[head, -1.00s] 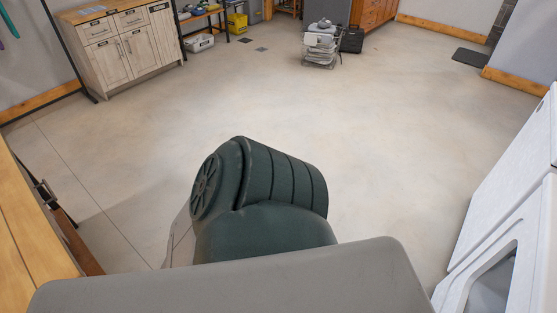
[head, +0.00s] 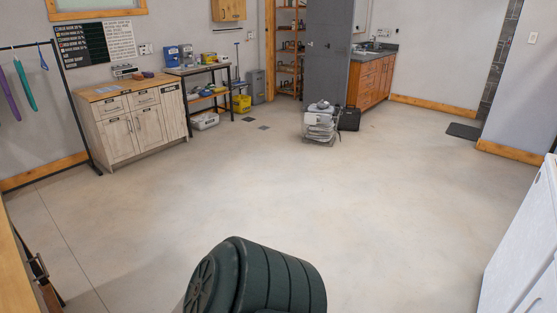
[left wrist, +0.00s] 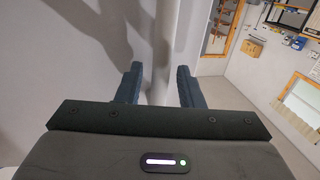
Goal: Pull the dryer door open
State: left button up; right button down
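A white appliance (head: 525,245), which looks like the dryer, is cut off at the right edge of the head view. Only its upper part and side show, and its door cannot be made out now. My left gripper (left wrist: 158,85) shows in the left wrist view with its two dark fingers apart. Nothing is seen gripped between them, and a pale upright post-like shape stands behind the gap. The dryer cannot be made out in the left wrist view. My right gripper is in neither view.
The concrete floor (head: 270,185) is wide and clear ahead. A wooden cabinet (head: 135,125) and a shelf unit with tools (head: 205,90) stand at the back left. A cart (head: 321,124) stands mid-back. A wooden-topped bench (head: 18,275) is at the left edge.

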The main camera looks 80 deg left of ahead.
pick_arm(q)
jog(key=b+v, duration=0.2)
jog(key=v, duration=0.8)
jog(key=shift+s+d+b, duration=0.2)
jog(key=shift+d+b, duration=0.1)
jog(key=shift+b, duration=0.1)
